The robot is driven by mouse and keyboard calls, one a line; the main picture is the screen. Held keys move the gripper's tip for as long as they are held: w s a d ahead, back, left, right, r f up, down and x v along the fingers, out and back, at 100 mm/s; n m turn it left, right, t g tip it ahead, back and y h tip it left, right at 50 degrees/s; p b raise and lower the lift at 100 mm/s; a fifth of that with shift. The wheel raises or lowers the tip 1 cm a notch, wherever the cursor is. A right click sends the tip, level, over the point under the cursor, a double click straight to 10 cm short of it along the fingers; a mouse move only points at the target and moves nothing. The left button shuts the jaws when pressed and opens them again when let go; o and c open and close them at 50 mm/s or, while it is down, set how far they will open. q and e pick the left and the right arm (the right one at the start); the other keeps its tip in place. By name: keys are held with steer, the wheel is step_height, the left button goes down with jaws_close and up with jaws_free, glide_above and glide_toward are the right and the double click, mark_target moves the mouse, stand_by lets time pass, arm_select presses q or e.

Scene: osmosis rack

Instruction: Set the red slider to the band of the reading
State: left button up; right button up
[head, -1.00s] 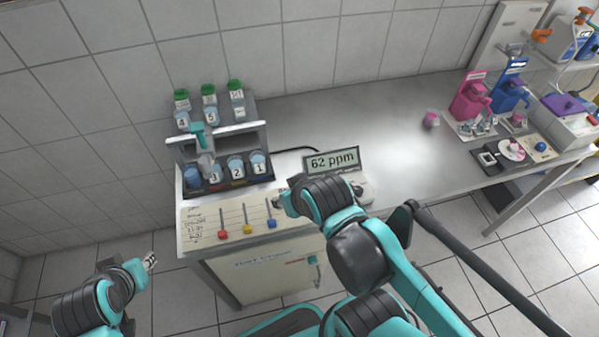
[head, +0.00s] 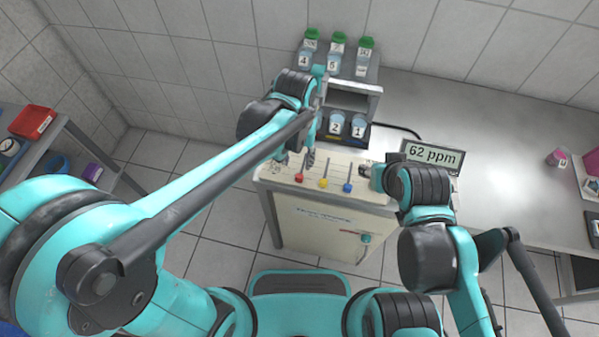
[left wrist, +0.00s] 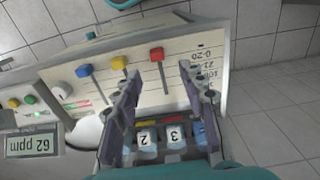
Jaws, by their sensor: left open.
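The red slider (head: 299,177) is a small red knob at the robot-side end of its slot on the pale panel (head: 375,196). It also shows in the left wrist view (left wrist: 157,54), beside upside-down printed bands (left wrist: 205,66) that are mostly too small to read. The display (head: 432,153) reads 62 ppm. My left gripper (head: 309,158) is over the panel near the red slot; in the left wrist view its open fingers (left wrist: 163,95) are spread either side of that slot, apart from the knob. My right gripper (head: 367,169) is near the panel's right end, its jaws unclear.
The yellow slider (head: 324,183) and blue slider (head: 347,187) stand right of the red one. Behind the panel is a rack (head: 352,97) with green-capped bottles and numbered cups. The counter right of the display is mostly clear.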

mark_target(299, 175)
arm_select(q)
steer(key=shift+d+f, duration=0.3)
steer(key=shift+f, duration=0.35)
step_height(299, 175, down, 7)
steer(key=b, duration=0.3)
steer(key=shift+r, duration=0.1)
jaws_close()
